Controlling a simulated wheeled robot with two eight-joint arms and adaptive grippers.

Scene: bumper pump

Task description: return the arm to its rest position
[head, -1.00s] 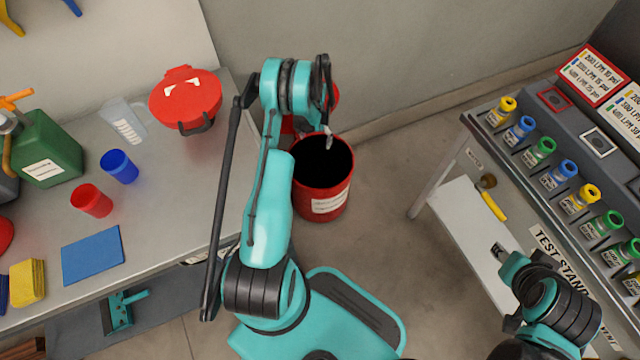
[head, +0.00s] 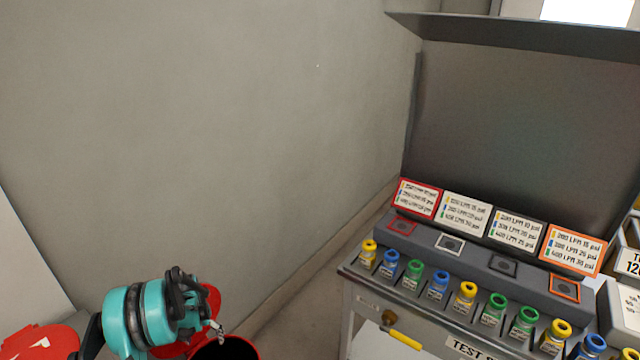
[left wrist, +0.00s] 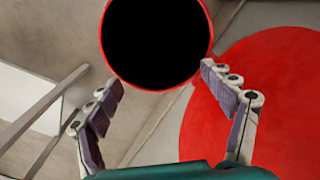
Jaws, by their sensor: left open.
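My left gripper (head: 212,328) is at the lower left of the head view, above the red bin (head: 256,352), whose dark opening is cut off by the bottom edge. In the left wrist view the two fingers of the left gripper (left wrist: 156,82) are spread apart with nothing between them. The bin's red rim (left wrist: 155,91) and black inside lie beyond the fingertips there. The bin's raised red lid (head: 212,298) shows behind the gripper, and a large red disc, likely this lid, fills the right of the left wrist view (left wrist: 285,95). My right gripper is out of view.
The test stand (head: 362,300) at the right holds a row of bottles with yellow, blue and green caps below several label cards (head: 418,198). A red lidded item (head: 38,343) sits at the lower left. A bare wall (head: 220,130) rises behind my left arm.

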